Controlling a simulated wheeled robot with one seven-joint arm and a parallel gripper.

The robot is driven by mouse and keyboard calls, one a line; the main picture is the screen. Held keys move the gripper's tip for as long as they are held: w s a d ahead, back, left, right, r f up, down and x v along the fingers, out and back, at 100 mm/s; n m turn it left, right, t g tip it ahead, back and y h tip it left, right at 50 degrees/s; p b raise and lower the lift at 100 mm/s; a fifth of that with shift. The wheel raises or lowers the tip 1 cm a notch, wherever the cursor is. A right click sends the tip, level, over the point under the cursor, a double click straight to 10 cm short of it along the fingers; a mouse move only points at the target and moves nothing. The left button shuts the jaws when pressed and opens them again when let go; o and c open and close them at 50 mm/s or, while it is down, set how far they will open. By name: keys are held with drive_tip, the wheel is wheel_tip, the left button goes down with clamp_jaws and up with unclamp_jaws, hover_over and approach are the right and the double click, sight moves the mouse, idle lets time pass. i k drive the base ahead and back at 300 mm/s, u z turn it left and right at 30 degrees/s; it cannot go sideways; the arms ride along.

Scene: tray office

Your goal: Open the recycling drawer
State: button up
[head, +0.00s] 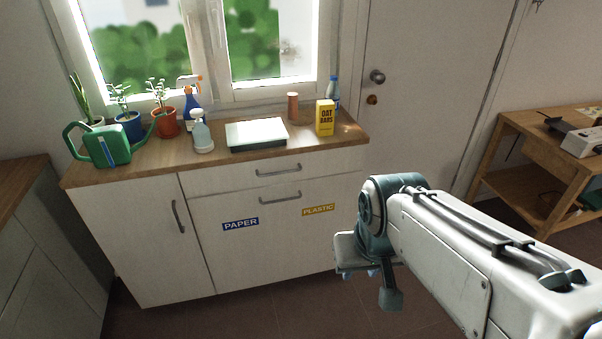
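The recycling drawer (262,252) is the large white lower front of the cabinet, with a blue PAPER label (240,224) and a yellow PLASTIC label (318,210). It looks closed, flush with the cabinet. Its metal bar handle (280,198) runs across near its top edge. My gripper (378,282) is in front of the cabinet's right end, low and to the right of the handle, apart from it. The gripper is seen from behind and above, partly hidden by my wrist. Its fingers are too small and covered to read.
A shallow drawer with its own handle (279,170) sits above. A hinged door with a vertical handle (178,216) is at left. The counter (108,172) holds a watering can (104,146), plants, bottles and a box (325,118). A wooden table (545,145) stands right. Floor in front is clear.

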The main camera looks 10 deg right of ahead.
sight(250, 238)
drive_tip(key=u, duration=0.2)
drive_tip(key=i, duration=1)
drive_tip(key=u, duration=0.6)
